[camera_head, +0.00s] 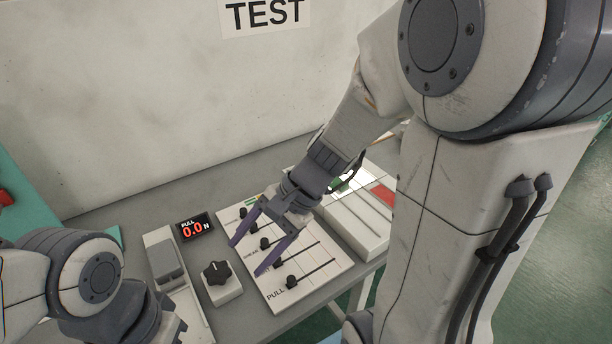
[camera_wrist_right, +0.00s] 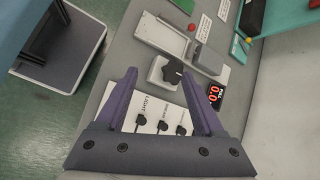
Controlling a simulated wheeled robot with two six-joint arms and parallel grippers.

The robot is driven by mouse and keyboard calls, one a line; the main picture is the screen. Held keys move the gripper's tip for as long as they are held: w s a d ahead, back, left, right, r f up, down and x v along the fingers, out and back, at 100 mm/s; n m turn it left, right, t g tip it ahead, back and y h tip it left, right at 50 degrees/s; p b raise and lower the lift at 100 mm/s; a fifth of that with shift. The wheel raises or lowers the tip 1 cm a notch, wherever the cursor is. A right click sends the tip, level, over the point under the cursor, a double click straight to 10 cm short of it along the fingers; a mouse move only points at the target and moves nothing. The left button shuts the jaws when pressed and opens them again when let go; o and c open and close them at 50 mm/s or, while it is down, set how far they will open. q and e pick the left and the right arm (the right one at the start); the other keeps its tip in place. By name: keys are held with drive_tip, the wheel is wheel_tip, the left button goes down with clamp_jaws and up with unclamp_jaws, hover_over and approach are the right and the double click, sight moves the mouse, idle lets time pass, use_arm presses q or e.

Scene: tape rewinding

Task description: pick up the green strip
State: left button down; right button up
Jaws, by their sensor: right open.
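A small green patch (camera_head: 338,183) shows on the white slotted block right of the slider panel, partly hidden by my right wrist; I cannot tell whether it is a loose strip. My right gripper (camera_head: 245,258) is open and empty over the slider panel, left of the green patch and apart from it. In the right wrist view the open fingers (camera_wrist_right: 159,76) point toward the black knob, with no green strip between them. Of my left arm, only the wrist end shows at the lower left of the head view; its fingers cannot be made out.
The slider panel (camera_head: 315,253) has several black knobs. A rotary knob (camera_head: 216,272), a red digital display (camera_head: 194,228) reading 0.0 and a white fixture with a grey block (camera_head: 167,268) stand left of it. The white slotted block (camera_head: 352,222) has a red area. A wall rises behind.

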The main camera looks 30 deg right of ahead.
drive_tip(key=w+d+f+m+t+b, duration=0.4)
drive_tip(key=w+d+m+t, duration=0.15)
drive_tip(key=d+m, duration=0.3)
drive_tip(key=m+t+h+b, duration=0.5)
drive_tip(key=m+t+h, duration=0.15)
drive_tip(key=m, duration=0.65)
approach(345, 184)
drive_tip(key=x, duration=0.3)
drive_tip(key=shift+a+f, duration=0.25)
drive_tip(key=shift+a, duration=0.1)
drive_tip(key=shift+d+p+x, duration=0.2)
drive_tip(key=shift+p+x, duration=0.05)
drive_tip(key=shift+x, duration=1.35)
drive_tip(key=shift+d+p+x, duration=0.2)
drive_tip(key=shift+p+x, duration=0.05)
drive_tip(key=shift+x, duration=1.35)
use_arm(q)
wheel_tip(345, 184, down, 10)
drive_tip(key=shift+r, duration=0.15)
use_arm(e)
drive_tip(key=shift+w+r, duration=0.1)
drive_tip(key=shift+r, duration=0.15)
clamp_jaws()
